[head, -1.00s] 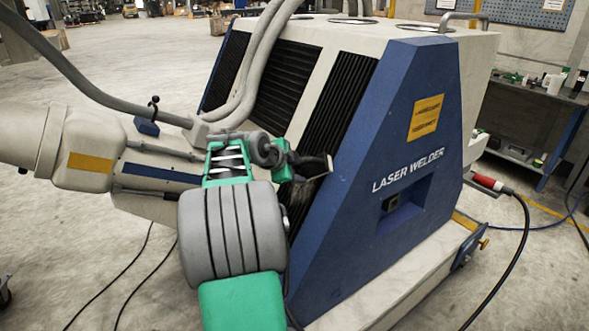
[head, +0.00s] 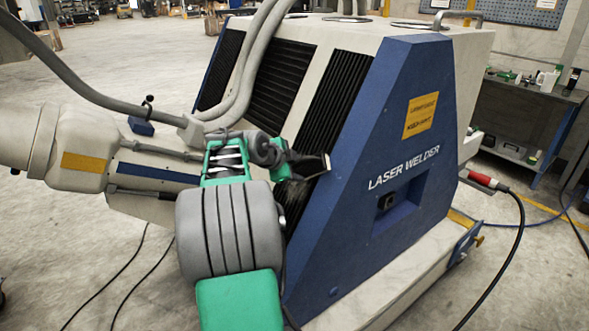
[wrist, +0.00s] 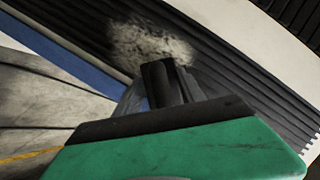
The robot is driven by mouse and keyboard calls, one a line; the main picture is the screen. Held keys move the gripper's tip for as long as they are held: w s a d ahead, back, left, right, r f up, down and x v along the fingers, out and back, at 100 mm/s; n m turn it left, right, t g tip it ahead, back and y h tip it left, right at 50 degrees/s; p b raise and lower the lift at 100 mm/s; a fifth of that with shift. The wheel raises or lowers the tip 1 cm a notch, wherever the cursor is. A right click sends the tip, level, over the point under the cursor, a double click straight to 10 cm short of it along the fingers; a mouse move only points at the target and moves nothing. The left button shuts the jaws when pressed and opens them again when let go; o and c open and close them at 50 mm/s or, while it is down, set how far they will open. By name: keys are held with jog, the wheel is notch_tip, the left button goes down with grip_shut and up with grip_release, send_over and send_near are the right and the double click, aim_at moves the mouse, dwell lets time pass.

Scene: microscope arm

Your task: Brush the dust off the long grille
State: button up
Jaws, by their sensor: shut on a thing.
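The long grille (head: 335,95) is the dark slatted strip on the sloped face of the laser welder, beside its blue end panel. In the wrist view the grille (wrist: 235,85) runs diagonally, with a pale grey patch of dust (wrist: 145,42) on its slats. My gripper (head: 300,168) is at the lower part of the grille, shut on a dark brush with a pale end (head: 327,162). In the wrist view the gripper (wrist: 165,95) is just below the dust patch. The bristles are hard to make out, and I cannot tell whether they touch the slats.
The laser welder (head: 400,220) fills the right middle, with two other grilles (head: 280,80) (head: 220,70) further left. Thick grey hoses (head: 250,75) pass in front of them. A red plug and black cable (head: 485,180) hang at right. A bench (head: 530,105) stands behind.

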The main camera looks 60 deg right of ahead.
jog(key=shift+s+d+f, duration=0.15)
jog(key=shift+d, duration=0.15)
